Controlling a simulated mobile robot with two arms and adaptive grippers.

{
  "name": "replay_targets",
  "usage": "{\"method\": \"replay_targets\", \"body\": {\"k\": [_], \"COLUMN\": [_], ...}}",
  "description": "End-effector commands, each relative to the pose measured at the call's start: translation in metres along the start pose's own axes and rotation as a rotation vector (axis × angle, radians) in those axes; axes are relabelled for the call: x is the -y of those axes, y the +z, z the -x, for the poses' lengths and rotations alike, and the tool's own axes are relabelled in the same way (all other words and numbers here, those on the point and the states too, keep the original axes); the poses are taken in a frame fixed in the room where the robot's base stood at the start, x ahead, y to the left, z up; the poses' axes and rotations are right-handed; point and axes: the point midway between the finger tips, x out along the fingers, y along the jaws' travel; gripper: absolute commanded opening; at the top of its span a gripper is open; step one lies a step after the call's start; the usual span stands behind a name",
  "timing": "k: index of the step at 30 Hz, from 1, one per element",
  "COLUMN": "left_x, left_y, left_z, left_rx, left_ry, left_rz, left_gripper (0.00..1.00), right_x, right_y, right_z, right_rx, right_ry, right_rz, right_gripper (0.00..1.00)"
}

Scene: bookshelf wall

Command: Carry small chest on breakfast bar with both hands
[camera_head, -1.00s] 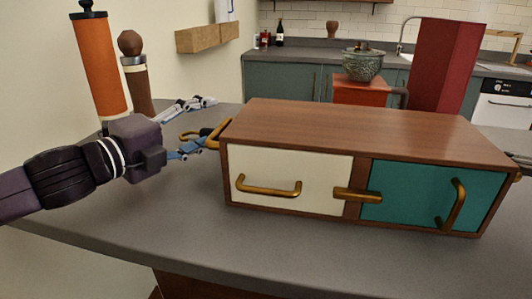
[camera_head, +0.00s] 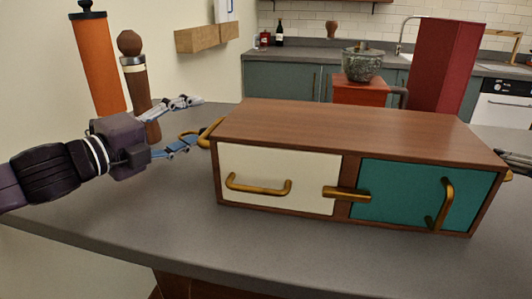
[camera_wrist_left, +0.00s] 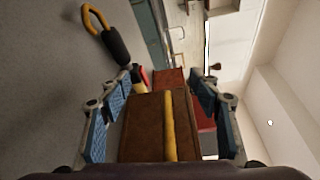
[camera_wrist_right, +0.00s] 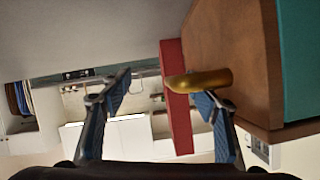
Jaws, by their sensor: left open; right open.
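The small chest (camera_head: 350,125) stands on the breakfast bar (camera_head: 130,225), with a brown wood top, a white drawer front, a teal door and gold handles. My left gripper (camera_head: 186,126) is open beside its left end, apart from it. In the left wrist view, the chest's gold left side handle (camera_wrist_left: 169,125) lies between the spread fingers (camera_wrist_left: 163,82). My right gripper (camera_head: 518,163) is partly cut off at the right edge. In the right wrist view it is open (camera_wrist_right: 160,88), and the gold right side handle (camera_wrist_right: 200,80) overlaps its right fingertip; contact is unclear.
An orange cylinder (camera_head: 97,65) and a brown wooden mill (camera_head: 137,90) stand behind my left gripper. A yellow loop with a black grip (camera_wrist_left: 115,45) lies near the chest's left end. The front strip of the bar is clear.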

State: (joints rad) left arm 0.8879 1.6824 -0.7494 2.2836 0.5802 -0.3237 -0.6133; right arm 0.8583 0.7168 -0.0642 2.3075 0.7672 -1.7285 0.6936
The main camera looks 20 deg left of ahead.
Motion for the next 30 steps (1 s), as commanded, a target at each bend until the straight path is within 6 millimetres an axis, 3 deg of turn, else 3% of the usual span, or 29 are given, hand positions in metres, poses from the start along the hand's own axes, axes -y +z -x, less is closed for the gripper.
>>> {"method": "replay_targets", "body": {"k": [11,24,30], "left_x": [0.0,0.0,0.0], "left_y": [0.0,0.0,0.0], "left_z": [0.0,0.0,0.0], "left_rx": [0.0,0.0,0.0], "left_ry": [0.0,0.0,0.0], "left_rz": [0.0,0.0,0.0], "left_gripper": [0.57,0.57,0.57], "right_x": [0.001,-0.001,-0.001], "right_y": [-0.001,-0.001,0.0], "right_z": [0.011,0.098,0.117], "right_rx": [-0.004,-0.005,-0.002], "right_ry": [-0.004,0.001,0.0], "right_rz": [0.002,0.003,0.0], "right_gripper": [0.57,0.57,0.57]}}
